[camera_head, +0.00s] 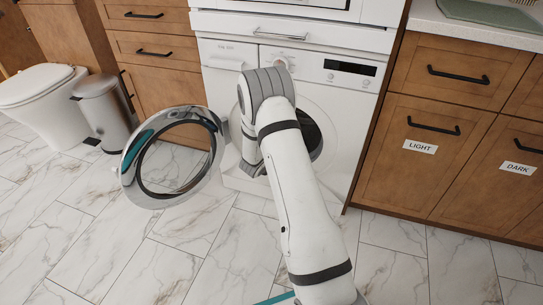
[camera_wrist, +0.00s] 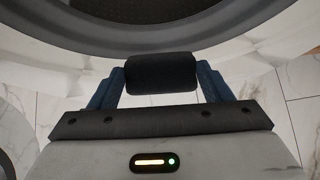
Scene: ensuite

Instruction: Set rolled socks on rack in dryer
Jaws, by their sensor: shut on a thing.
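The dryer (camera_head: 345,104) stands in the middle of the head view, its round door (camera_head: 130,172) swung open to the left. My arm reaches to the opening and hides much of it. In the wrist view my gripper (camera_wrist: 160,76) is shut on the rolled socks (camera_wrist: 160,72), a dark grey roll held crosswise between two blue fingers. The roll is just in front of the dryer's round opening (camera_wrist: 150,40), at its lower rim. The dark drum (camera_wrist: 165,10) shows beyond. I cannot make out a rack inside. The gripper and socks are hidden in the head view.
The open door stands out over the floor left of my arm. A pedal bin (camera_head: 102,108) and a toilet (camera_head: 45,105) are at the left. Wooden cabinets flank the dryer, with LIGHT (camera_head: 420,146) and DARK (camera_head: 519,169) labels at right. The marble floor (camera_head: 400,265) is clear.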

